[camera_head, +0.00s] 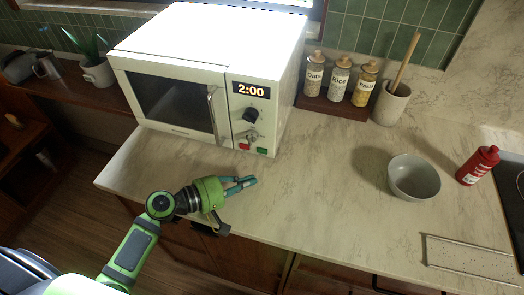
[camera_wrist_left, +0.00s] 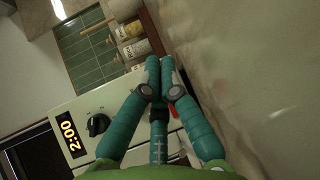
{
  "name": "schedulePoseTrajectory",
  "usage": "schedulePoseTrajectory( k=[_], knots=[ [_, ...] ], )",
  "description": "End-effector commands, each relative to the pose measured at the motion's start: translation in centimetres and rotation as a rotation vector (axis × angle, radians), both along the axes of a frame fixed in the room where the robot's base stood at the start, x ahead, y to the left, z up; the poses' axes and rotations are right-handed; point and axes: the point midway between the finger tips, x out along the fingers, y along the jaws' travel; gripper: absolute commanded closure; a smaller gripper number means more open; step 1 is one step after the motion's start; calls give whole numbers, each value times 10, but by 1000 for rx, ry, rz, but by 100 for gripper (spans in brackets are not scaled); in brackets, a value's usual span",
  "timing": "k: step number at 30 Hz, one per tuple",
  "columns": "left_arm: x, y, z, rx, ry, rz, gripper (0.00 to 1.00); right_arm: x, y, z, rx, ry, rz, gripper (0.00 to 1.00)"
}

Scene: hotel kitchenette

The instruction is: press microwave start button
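The white microwave (camera_head: 190,75) stands on the counter with its door closed and its display (camera_head: 249,89) reading 2:00. Below its black knob (camera_head: 250,116) are a red button (camera_head: 245,146) and a green button (camera_head: 262,150) low on the panel. My left gripper (camera_head: 252,182) is in front of and below these buttons, apart from the panel, over the counter's front part. In the left wrist view its teal fingers (camera_wrist_left: 160,62) come together at the tips and hold nothing. A bit of red (camera_wrist_left: 173,108) shows beside them; the green button cannot be made out there. My right gripper is out of view.
Labelled jars (camera_head: 338,78) and a utensil crock (camera_head: 391,101) stand right of the microwave. A grey bowl (camera_head: 413,177), a red bottle (camera_head: 477,166) and a flat grater-like plate (camera_head: 470,256) are farther right. The counter (camera_head: 310,190) between gripper and bowl is clear.

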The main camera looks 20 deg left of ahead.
Motion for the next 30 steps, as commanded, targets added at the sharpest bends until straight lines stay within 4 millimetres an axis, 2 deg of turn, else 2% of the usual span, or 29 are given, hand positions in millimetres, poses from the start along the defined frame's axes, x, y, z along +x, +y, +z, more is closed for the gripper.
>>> schedulePoseTrajectory(
  k=[4, 9, 15, 22, 30],
  knots=[
    [24, -1, 0, -1, -4, 0, 100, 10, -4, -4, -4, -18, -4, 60],
    [46, -2, -1, 1, -3, -2, 100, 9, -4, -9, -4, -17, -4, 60],
    [63, -2, 0, 1, -2, 0, 100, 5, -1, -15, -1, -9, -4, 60],
    [68, -2, 0, 0, 0, 0, 100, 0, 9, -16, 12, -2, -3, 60],
    [68, -2, 0, 0, 0, 0, 100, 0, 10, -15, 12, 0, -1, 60]
  ],
)
